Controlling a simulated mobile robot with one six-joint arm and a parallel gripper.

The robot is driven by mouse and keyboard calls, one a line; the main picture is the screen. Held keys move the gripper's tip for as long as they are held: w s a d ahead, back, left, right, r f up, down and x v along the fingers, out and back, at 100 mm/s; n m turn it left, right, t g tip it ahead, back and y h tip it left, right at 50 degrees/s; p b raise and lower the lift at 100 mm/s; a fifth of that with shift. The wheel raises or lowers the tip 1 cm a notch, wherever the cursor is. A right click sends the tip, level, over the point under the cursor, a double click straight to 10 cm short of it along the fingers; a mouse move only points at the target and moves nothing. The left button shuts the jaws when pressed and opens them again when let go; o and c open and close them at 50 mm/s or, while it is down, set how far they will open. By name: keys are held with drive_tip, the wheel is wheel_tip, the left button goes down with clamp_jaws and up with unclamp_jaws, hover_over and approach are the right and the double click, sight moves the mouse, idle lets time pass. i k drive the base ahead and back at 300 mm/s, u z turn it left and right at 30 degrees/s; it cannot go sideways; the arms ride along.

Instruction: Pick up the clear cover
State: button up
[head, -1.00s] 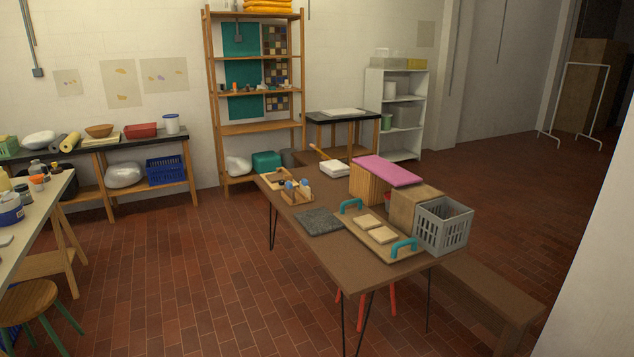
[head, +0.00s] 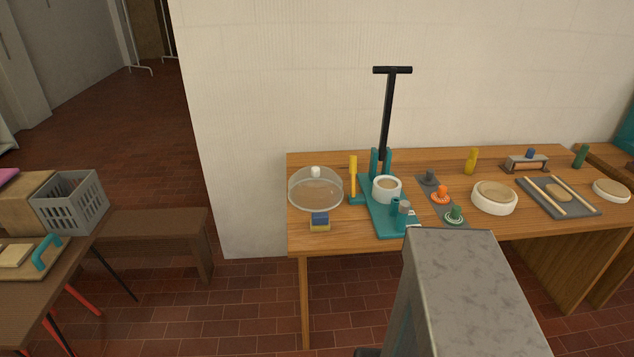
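The clear cover (head: 316,191) is a see-through dome with a white knob on top. It sits at the left end of a wooden table (head: 345,237), close to the table's left edge. Whether anything lies beneath it, I cannot tell. My gripper is not in view. A grey block-shaped part, probably of my own arm, stands in the lower middle of the head view, to the right of the cover and in front of the table.
Close to the cover are a small blue-and-yellow block (head: 320,221), a yellow upright tool (head: 353,178) and a teal press (head: 390,222) with a tall black handle. White round pieces (head: 494,198) lie farther right. A bench (head: 150,232) and grey crate (head: 72,203) stand left.

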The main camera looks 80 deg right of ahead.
sight(312, 188)
drive_tip(key=u, duration=0.7)
drive_tip(key=k, duration=0.15)
drive_tip(key=z, duration=2.55)
drive_tip(key=i, duration=1)
drive_tip(key=z, duration=0.15)
drive_tip(key=k, duration=0.85)
